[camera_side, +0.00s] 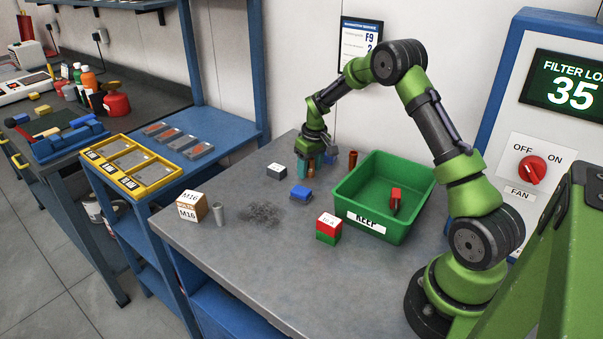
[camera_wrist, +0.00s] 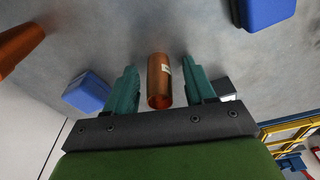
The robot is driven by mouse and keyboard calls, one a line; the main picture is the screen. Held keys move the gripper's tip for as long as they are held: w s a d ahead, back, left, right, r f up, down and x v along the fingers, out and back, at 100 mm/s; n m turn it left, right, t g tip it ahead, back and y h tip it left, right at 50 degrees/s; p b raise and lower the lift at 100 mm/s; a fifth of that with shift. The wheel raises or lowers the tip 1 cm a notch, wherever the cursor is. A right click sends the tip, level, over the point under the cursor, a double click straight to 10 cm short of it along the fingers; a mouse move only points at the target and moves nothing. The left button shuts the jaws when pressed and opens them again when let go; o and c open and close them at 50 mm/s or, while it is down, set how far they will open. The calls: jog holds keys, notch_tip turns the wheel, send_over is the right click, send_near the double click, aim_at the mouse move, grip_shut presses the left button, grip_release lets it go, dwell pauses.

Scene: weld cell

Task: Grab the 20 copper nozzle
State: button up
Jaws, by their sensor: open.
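In the wrist view a copper nozzle (camera_wrist: 159,82) lies between the two teal fingers of my gripper (camera_wrist: 162,78). It has a small pale label that I cannot read. My gripper is open, with a gap visible on both sides of the nozzle. In the side view my gripper (camera_side: 312,165) is down at the table's far part, and its fingers mostly hide the nozzle. A second copper-coloured piece (camera_side: 352,160) stands to the right of my gripper; a copper-orange piece (camera_wrist: 18,48) also shows at the wrist view's upper left.
A green KEEP bin (camera_side: 366,229) holding a red piece (camera_side: 395,198) stands right of my gripper. Nearby are a blue block (camera_side: 300,193), a pale-and-dark block (camera_side: 276,171) and a red-green block (camera_side: 328,229). Metal shavings (camera_side: 262,214) and a grey cylinder (camera_side: 219,214) lie left.

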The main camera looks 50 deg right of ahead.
jog(key=shift+c, duration=0.3)
grip_shut()
jog(key=shift+r, duration=0.1)
